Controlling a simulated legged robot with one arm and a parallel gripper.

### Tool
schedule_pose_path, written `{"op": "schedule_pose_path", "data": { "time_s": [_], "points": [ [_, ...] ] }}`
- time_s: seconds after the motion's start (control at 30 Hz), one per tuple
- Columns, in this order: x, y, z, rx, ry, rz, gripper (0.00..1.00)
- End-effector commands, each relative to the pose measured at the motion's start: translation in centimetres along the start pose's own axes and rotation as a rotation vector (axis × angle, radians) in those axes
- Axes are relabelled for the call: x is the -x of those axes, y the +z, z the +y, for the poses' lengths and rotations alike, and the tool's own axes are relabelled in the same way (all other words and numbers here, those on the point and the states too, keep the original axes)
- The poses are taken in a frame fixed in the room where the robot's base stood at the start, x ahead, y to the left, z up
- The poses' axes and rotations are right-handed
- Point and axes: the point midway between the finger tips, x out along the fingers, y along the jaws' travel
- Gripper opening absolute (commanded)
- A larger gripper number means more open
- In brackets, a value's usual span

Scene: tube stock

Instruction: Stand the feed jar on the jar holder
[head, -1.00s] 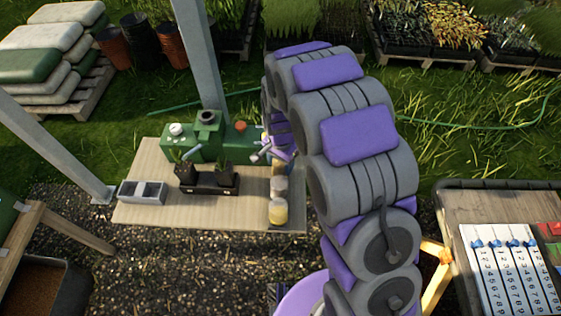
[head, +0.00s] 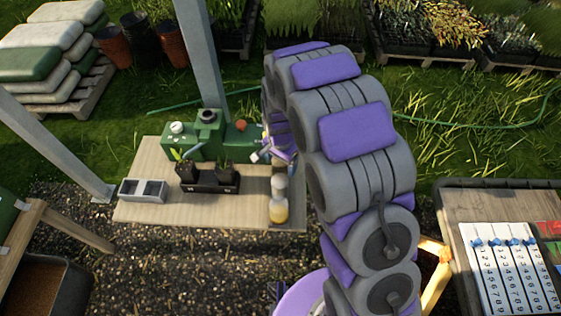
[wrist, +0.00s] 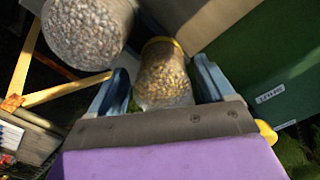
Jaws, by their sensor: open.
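In the wrist view, a clear jar of tan pellets with a yellow rim (wrist: 163,78) shows between the two blue fingers of my gripper (wrist: 163,85). The fingers are apart, and I cannot tell whether they touch it. A larger jar of pellets (wrist: 88,28) is at the upper left, outside the fingers. In the head view, my gripper (head: 264,153) is at the right part of the board, beside a front-to-back row of jars, the nearest one yellowish (head: 278,211). My arm partly hides this area. I cannot make out the jar holder for certain.
A green machine (head: 180,147) stands at the back of the wooden board (head: 150,215). A post rises behind the machine.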

Motion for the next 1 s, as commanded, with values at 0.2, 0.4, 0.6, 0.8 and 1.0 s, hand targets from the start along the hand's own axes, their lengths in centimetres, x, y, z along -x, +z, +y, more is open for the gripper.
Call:
{"op": "schedule_pose_path", "data": {
  "time_s": [0.2, 0.4, 0.6, 0.8, 1.0],
  "points": [
    [2.0, -0.2, -0.3, -0.001, -0.010, 0.008, 0.88],
    [6.3, -0.3, -0.3, -0.001, -0.015, 0.011, 0.88],
    [10.8, -0.3, -0.1, -0.001, -0.012, 0.009, 0.88],
    [14.5, -0.1, 0.0, -0.002, -0.005, 0.003, 0.88],
    [16.8, -0.1, -0.1, 0.000, -0.003, 0.003, 0.88]
  ]
}}
